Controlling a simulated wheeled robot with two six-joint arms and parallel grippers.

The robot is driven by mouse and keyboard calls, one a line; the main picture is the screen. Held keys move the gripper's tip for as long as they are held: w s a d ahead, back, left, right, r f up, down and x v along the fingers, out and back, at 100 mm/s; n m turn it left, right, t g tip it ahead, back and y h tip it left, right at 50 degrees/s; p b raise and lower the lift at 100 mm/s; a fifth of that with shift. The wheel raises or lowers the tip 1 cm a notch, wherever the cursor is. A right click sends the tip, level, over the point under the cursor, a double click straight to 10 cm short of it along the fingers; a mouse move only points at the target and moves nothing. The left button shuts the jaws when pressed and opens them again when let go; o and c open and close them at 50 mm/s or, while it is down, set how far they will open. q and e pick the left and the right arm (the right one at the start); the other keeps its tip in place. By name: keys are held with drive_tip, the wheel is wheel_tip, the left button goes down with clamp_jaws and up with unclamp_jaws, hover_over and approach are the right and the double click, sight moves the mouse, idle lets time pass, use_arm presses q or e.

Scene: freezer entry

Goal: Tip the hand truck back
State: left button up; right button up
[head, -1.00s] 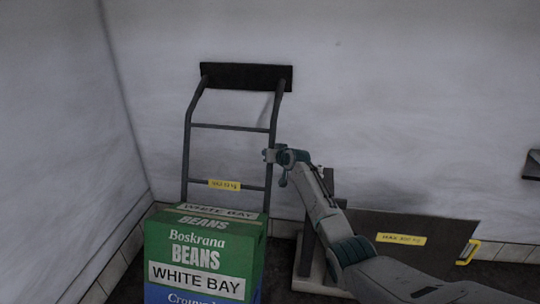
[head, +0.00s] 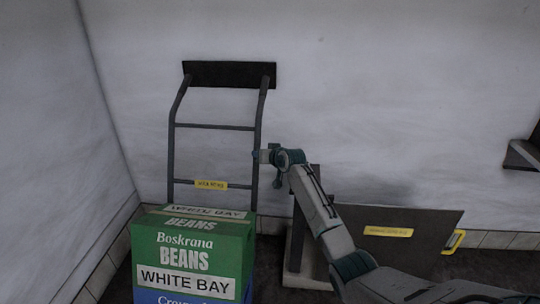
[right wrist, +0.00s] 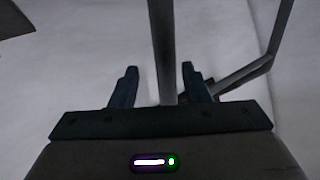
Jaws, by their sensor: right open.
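The hand truck (head: 214,127) stands upright against the back wall, with a dark top plate, grey side rails and a yellow label. A green Boskrana Beans box (head: 193,250) marked White Bay stands in front of its lower part and hides its base. My right gripper (head: 264,156) is beside the hand truck's right rail. In the right wrist view my right gripper (right wrist: 166,76) is open, and a grey rail (right wrist: 163,45) runs between its two fingers. I cannot tell whether either finger touches the rail. My left gripper is not in view.
A low dark panel (head: 350,222) with a yellow label and a yellow handle (head: 454,242) stands at the right, behind my right arm. A dark shelf (head: 522,155) juts from the right edge. A wall closes off the left side.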

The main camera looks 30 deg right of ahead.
drive_tip(key=shift+v, duration=2.8)
drive_tip(key=shift+d, duration=0.1)
